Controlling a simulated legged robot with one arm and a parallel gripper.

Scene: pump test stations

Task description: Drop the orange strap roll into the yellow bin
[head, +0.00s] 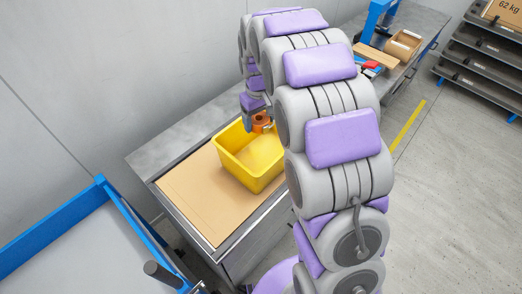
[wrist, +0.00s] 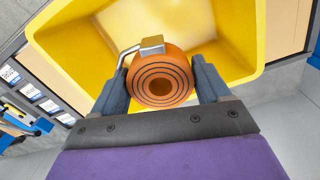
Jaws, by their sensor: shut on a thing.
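The orange strap roll (wrist: 160,80) shows in the wrist view with dark ring lines, a centre hole and a metal buckle at its top left. My gripper (wrist: 161,88) is shut on it, one finger at each side. The yellow bin (wrist: 60,45) lies behind the roll in the wrist view. In the head view the yellow bin (head: 240,164) stands open on a bench, and the roll (head: 261,119) hangs from my gripper (head: 262,124) at the bin's far right rim. I cannot tell whether the roll is over the opening or how high it is. My arm hides the bin's right side.
The bench has a tan board (head: 200,197) around the bin. A blue-edged surface (head: 60,245) is at the lower left. Farther right are a cardboard box (head: 404,43) and a dark shelf rack (head: 485,55). Grey floor (head: 450,190) at the right is clear.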

